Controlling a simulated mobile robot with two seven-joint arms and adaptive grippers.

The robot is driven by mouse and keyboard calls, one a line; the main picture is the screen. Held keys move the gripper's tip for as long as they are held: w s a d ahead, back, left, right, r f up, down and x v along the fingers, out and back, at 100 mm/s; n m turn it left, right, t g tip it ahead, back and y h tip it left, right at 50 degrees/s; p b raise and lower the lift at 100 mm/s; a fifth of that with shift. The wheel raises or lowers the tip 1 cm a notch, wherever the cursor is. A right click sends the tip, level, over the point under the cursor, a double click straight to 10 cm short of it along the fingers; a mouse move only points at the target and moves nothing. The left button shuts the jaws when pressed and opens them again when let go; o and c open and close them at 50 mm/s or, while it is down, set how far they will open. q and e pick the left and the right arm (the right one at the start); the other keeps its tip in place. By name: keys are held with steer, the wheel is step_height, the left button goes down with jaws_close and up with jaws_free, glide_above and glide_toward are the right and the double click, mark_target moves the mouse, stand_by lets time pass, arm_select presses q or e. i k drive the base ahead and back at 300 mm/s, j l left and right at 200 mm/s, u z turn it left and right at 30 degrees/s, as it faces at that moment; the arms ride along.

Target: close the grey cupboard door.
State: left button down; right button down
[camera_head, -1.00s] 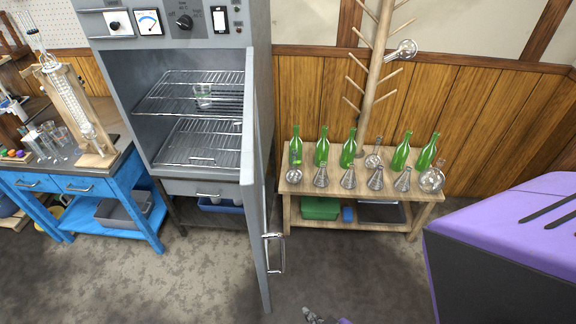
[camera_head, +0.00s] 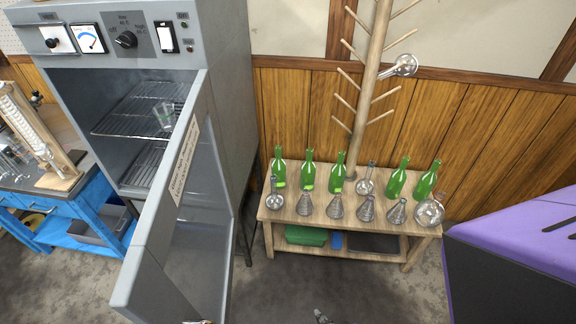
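The grey cupboard (camera_head: 225,130) stands at the left with its door (camera_head: 205,235) open. The door is hinged on the cupboard's right side and juts forward and to the left, showing its outer face with a pale label (camera_head: 184,160). A small silvery part (camera_head: 200,321) at the bottom edge looks like the top of the door handle; most of it is cut off. A small grey tip (camera_head: 322,317) at the bottom middle seems to be my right gripper, apart from the door, and its opening cannot be made out. My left gripper is out of view.
Wire shelves with a glass beaker (camera_head: 165,115) show inside the cupboard. A blue bench (camera_head: 72,232) is at the left. Floor before the wooden bench is clear.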

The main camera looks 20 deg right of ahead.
mark_target(193, 158)
steer(key=k+u, duration=0.7)
steer(key=k, duration=0.15)
